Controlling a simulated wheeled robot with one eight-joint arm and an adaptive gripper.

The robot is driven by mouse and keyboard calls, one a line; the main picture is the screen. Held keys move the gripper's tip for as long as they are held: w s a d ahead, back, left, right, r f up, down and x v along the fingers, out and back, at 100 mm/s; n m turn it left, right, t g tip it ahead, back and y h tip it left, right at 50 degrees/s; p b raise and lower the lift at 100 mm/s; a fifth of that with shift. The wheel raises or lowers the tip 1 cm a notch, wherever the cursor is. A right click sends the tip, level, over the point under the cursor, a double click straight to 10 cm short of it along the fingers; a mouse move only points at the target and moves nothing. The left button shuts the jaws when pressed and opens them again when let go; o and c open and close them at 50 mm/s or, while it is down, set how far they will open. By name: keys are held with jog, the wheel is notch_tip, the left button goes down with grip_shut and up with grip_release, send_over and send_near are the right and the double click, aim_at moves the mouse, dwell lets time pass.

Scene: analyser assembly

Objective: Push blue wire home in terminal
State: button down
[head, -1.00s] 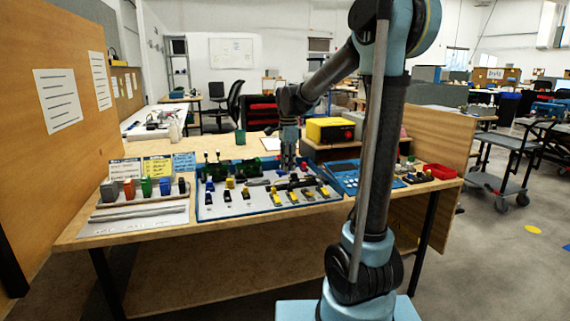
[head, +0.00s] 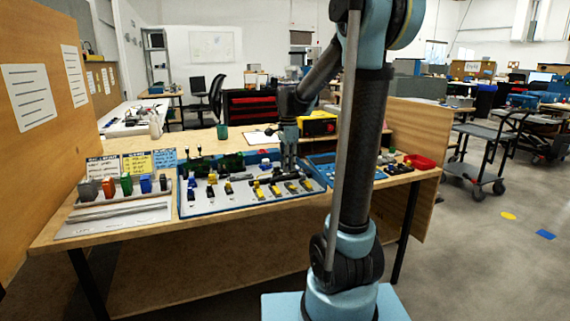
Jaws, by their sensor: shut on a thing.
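My gripper (head: 289,166) points down over the back right part of the blue-edged tray (head: 184,213). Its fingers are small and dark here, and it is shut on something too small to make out. I cannot make out the blue wire or the terminal it belongs in. Green blocks (head: 232,161) stand at the back of the tray, left of my gripper. Several yellow and black parts (head: 275,190) lie in the tray in front of my gripper.
A rack of coloured blocks (head: 126,184) stands on the left of the table. A blue tray (head: 322,172), a red bin (head: 420,162) and a yellow-topped box (head: 318,124) stand to the right. Wooden panels (head: 45,110) flank the table.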

jog(key=shift+d, duration=0.2)
jog(key=shift+f, duration=0.15)
dwell(0.3)
jog(key=shift+f, duration=1.35)
jog(key=shift+f, duration=1.15)
dwell(0.6)
jog(key=c, duration=1.5)
grip_release()
jog(key=shift+c, duration=0.2)
jog(key=o, duration=0.3)
jog(key=shift+s+r, duration=0.1)
jog(key=shift+r, duration=0.05)
